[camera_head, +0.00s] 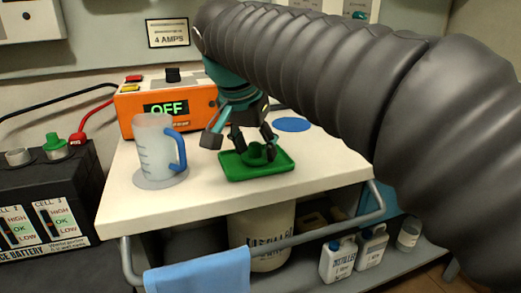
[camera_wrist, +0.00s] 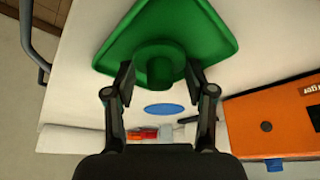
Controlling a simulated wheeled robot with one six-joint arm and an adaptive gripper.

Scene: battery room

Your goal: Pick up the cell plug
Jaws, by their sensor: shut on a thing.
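The green cell plug (camera_head: 257,154) stands upright in a shallow green tray (camera_head: 284,163) on the white cart top. My gripper (camera_head: 254,142) points down over the tray, with its fingers on either side of the plug. In the wrist view, the round plug (camera_wrist: 159,66) is between the fingertips of my gripper (camera_wrist: 160,80), which is shut on it. The tray (camera_wrist: 207,32) lies directly beneath, and the plug appears still at tray level; whether there is a gap under it cannot be told.
A clear jug (camera_head: 153,150) with a blue handle stands left of the tray. An orange charger (camera_head: 185,102) reading OFF is behind. A blue disc (camera_head: 292,124) lies behind the tray. The battery (camera_head: 45,205) at left carries another green plug (camera_head: 55,146). A rail (camera_head: 325,232) edges the cart.

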